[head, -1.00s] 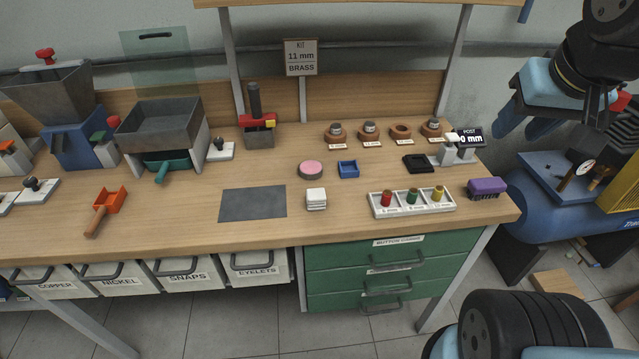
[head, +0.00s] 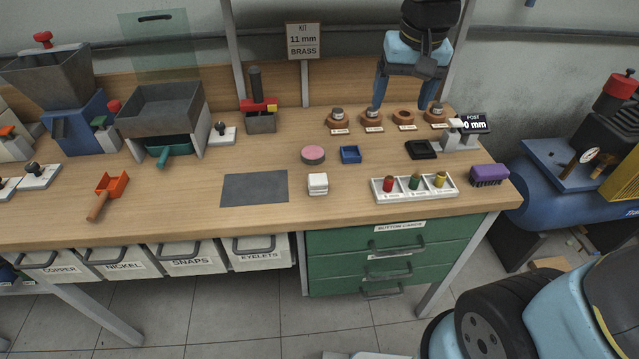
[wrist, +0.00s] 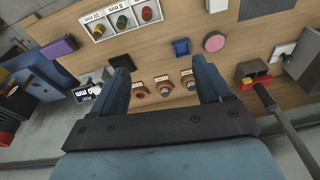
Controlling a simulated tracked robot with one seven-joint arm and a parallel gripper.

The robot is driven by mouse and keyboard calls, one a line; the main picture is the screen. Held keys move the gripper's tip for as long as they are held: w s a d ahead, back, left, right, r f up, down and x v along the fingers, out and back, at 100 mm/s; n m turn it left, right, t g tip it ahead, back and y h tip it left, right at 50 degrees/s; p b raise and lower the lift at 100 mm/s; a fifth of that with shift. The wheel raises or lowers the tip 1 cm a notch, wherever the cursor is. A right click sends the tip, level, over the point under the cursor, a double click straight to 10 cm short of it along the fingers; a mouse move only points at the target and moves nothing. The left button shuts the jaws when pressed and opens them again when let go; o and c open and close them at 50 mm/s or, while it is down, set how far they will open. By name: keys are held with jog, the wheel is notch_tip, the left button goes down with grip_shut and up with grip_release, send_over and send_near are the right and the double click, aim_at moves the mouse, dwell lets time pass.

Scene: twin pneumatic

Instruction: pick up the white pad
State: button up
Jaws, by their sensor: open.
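The white pad (head: 317,184) is a small white block lying on the wooden bench top (head: 340,210), near the front edge and right of a dark grey mat. In the wrist view, the white pad (wrist: 217,5) shows only partly at the top edge. My gripper (head: 408,105) is open and empty, its two blue fingers pointing down over the back right of the bench, by the row of brown round holders. It is well behind and to the right of the pad. In the wrist view, nothing is between the fingers of my gripper (wrist: 160,65).
A pink round disc (head: 313,155) and a blue tray (head: 350,154) lie behind the pad. A white tray with coloured spools (head: 377,193) is to its right, the grey mat (head: 254,188) to its left. Brown holders (head: 403,118) stand at the back right.

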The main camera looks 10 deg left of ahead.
jog(key=a+f+n+g, duration=0.1)
jog(key=a+f, duration=0.3)
jog(key=a, duration=0.4)
jog(key=a+f+g, duration=0.1)
jog(key=a+f, duration=0.4)
jog(key=a, duration=0.2)
send_over(317, 178)
jog(key=shift+h, duration=0.4)
notch_tip(317, 178, down, 8)
jog(key=shift+w+a+f, duration=0.15)
jog(key=shift+f, duration=0.05)
jog(key=shift+d+f, duration=0.2)
jog(key=shift+f, duration=2.55)
jog(key=shift+c, duration=0.4)
jog(key=c, duration=1)
jog(key=shift+o, duration=0.2)
